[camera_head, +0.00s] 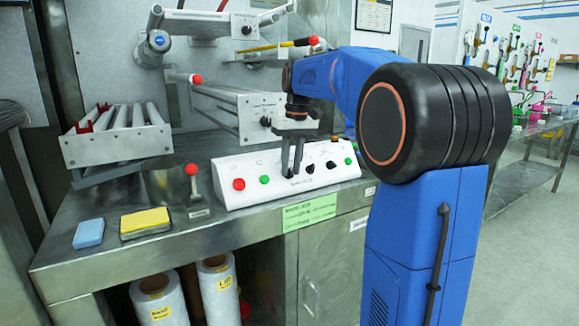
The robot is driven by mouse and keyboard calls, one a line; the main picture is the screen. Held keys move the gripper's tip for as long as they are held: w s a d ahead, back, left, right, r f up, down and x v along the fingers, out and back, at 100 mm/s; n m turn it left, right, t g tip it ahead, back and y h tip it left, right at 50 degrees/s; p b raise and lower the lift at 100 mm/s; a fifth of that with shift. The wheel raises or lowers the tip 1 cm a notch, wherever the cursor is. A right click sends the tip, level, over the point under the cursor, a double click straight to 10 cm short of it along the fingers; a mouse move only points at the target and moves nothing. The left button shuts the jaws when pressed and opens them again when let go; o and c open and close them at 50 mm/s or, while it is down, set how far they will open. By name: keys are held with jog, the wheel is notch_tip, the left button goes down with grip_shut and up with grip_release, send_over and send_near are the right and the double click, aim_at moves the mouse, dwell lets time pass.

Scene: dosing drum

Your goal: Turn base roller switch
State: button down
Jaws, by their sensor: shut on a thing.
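A white control box (223,193) with a sloped face stands on the metal bench. Its face carries red and green buttons and several dark switches. My gripper (291,174) points down at the middle of this face, with its dark fingers close together at one switch. The fingers hide the switch they are shut on, and I cannot read its label. Another black switch (310,169) is just right of the fingers, and one more black switch (331,164) is farther right. A red button (239,184) and a green button (264,180) are to the left.
A red-knobbed lever (193,180) stands left of the box. A blue sponge (89,233) and a yellow sponge (145,222) lie on the bench (190,240) at left front. A roller rack (115,150) is at the back left. White rolls (158,300) stand below.

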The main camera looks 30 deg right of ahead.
jog(key=m+y, duration=0.1)
jog(key=y, duration=0.1)
jog(key=d+m+y, duration=0.1)
jog(key=m, duration=0.1)
jog(key=shift+s+f+t+y, duration=0.1)
jog(key=shift+t+y, duration=0.2)
jog(key=shift+y, duration=0.1)
dwell(0.5)
jog(key=c, duration=1.9)
grip_release()
jog(key=shift+o, duration=0.2)
jog(key=v, duration=1.7)
jog(key=shift+d, duration=0.25)
jog(key=shift+s, duration=0.15)
